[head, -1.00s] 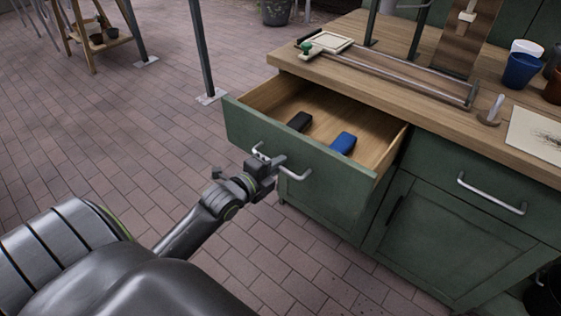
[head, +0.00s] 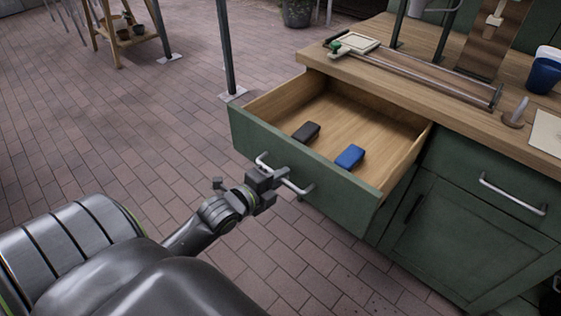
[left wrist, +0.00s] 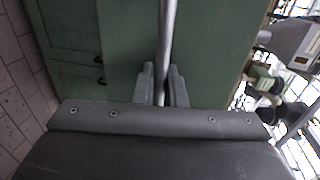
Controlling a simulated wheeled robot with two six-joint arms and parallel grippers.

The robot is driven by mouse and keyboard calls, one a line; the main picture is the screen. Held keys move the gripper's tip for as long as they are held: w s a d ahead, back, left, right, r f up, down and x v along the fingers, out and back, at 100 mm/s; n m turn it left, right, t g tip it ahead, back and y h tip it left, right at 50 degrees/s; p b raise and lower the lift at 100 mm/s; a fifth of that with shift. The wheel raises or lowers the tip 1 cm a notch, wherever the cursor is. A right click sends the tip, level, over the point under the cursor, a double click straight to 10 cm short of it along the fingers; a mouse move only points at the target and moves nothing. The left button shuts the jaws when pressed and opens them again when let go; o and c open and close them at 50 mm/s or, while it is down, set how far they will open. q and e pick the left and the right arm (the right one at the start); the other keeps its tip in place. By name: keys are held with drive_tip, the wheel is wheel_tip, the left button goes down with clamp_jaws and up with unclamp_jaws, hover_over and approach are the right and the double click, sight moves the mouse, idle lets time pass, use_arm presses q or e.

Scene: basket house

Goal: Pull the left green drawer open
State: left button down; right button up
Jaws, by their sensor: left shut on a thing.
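The left green drawer (head: 330,186) stands well out from the cabinet, with its wooden inside showing. A black block (head: 306,132) and a blue block (head: 350,157) lie on its floor, near the front. My left gripper (head: 272,178) is shut on the drawer's metal handle (head: 299,189), near the middle of the bar. In the left wrist view the handle bar (left wrist: 167,45) runs between the two fingers (left wrist: 163,86), in front of the green drawer front (left wrist: 205,50). My right gripper is not in view.
The wooden worktop (head: 400,70) above carries a long metal-railed tool and cups. A closed drawer with its own handle (head: 512,195) is to the right. A metal post (head: 226,50) stands behind the open drawer. The brick floor (head: 110,140) at left is clear.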

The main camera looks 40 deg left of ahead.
use_arm(q)
drive_tip(key=c, duration=1.6)
unclamp_jaws()
drive_tip(key=shift+c, duration=0.2)
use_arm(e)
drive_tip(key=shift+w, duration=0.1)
